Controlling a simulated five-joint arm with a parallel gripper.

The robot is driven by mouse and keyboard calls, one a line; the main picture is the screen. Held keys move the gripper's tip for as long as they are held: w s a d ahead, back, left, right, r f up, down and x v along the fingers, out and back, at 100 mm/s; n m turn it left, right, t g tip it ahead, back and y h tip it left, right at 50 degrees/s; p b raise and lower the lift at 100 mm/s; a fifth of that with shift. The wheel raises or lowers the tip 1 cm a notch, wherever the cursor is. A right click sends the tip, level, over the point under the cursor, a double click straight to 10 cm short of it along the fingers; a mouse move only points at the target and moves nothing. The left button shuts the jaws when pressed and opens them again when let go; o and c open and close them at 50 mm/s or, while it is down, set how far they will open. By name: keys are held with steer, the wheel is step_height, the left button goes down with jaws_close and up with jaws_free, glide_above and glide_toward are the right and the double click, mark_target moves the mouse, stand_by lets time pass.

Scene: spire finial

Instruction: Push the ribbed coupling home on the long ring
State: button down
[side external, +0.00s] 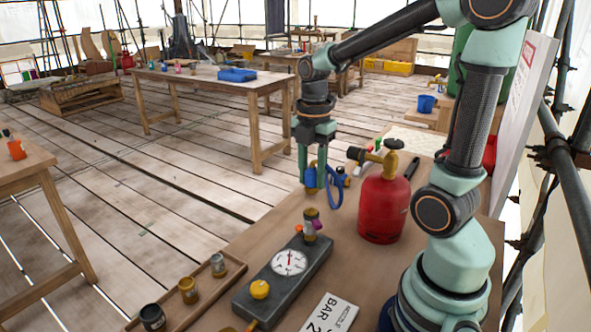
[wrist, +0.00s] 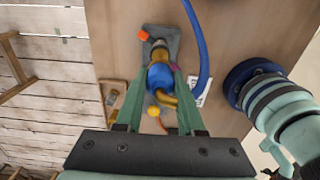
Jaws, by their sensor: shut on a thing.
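My gripper (side external: 312,180) is shut on a blue coupling (wrist: 160,78), which sits between its two green fingers. The coupling also shows in the side view (side external: 311,177), partly hidden by the fingers. A brass-coloured upright fitting (side external: 311,217) with a purple knob stands on the dark gauge block (side external: 284,284). In the side view the coupling is above the fitting, with a gap between them. In the wrist view the fitting (wrist: 160,52) shows just past the coupling. I cannot tell which of its parts is the long ring.
A blue hose (side external: 337,190) loops beside the coupling. A red gas canister (side external: 383,207) stands close on the right. The block carries a dial (side external: 290,262) and a yellow knob (side external: 259,289). A wooden tray (side external: 235,265) with small pots lies to the left.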

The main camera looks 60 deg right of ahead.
mark_target(311, 208)
steer(key=shift+f, duration=2.25)
steer(key=shift+f, duration=0.65)
steer(key=shift+c, duration=2.2)
jaws_free()
step_height(311, 208, up, 12)
steer(key=shift+r, duration=0.1)
